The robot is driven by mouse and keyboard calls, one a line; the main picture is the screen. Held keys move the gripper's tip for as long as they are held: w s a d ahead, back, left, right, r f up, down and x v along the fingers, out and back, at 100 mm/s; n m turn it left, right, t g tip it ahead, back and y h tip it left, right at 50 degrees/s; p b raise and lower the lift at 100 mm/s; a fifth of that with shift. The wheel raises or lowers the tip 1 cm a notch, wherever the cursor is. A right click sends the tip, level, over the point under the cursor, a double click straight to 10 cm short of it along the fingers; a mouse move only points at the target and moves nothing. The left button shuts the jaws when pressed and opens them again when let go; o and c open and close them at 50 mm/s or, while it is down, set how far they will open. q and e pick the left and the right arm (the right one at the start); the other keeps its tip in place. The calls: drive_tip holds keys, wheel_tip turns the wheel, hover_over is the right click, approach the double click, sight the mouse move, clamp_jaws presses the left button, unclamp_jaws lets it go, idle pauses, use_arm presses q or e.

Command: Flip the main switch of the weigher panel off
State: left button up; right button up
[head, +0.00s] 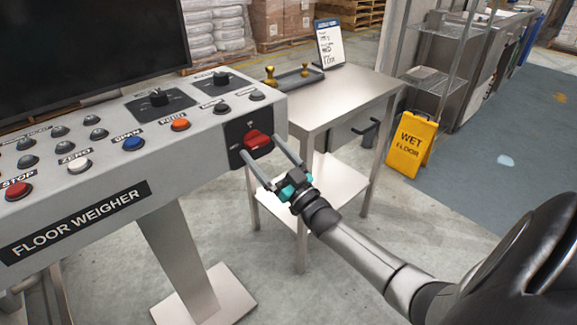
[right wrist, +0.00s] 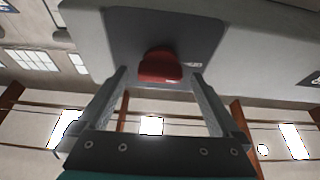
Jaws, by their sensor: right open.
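The floor weigher panel (head: 110,190) is a grey sloped console at the left of the head view. Its main switch (head: 257,141) is a red rocker on a black plate at the console's right end. The red switch also shows in the right wrist view (right wrist: 160,66), above and between the fingertips. My right gripper (head: 270,157) is open and empty, its two fingers pointing at the switch, one to each side. In the right wrist view the fingers (right wrist: 158,78) reach near the plate's lower edge; contact cannot be told. My left gripper is not in view.
Buttons and two black knobs (head: 158,97) cover the panel beside the switch. A dark screen (head: 85,45) stands behind it. A steel table (head: 345,95) with a tray and sign stands close to the right. A yellow wet floor sign (head: 410,145) stands farther right.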

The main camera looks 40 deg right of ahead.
drive_tip(key=shift+v, duration=0.85)
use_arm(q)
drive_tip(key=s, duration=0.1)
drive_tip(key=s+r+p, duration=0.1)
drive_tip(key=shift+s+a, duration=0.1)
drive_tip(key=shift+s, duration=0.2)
use_arm(e)
drive_tip(key=a+v, duration=0.1)
drive_tip(key=v, duration=1.1)
drive_tip(key=shift+d, duration=0.5)
use_arm(q)
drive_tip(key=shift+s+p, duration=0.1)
drive_tip(key=shift+p, duration=0.2)
use_arm(e)
drive_tip(key=shift+s, duration=0.1)
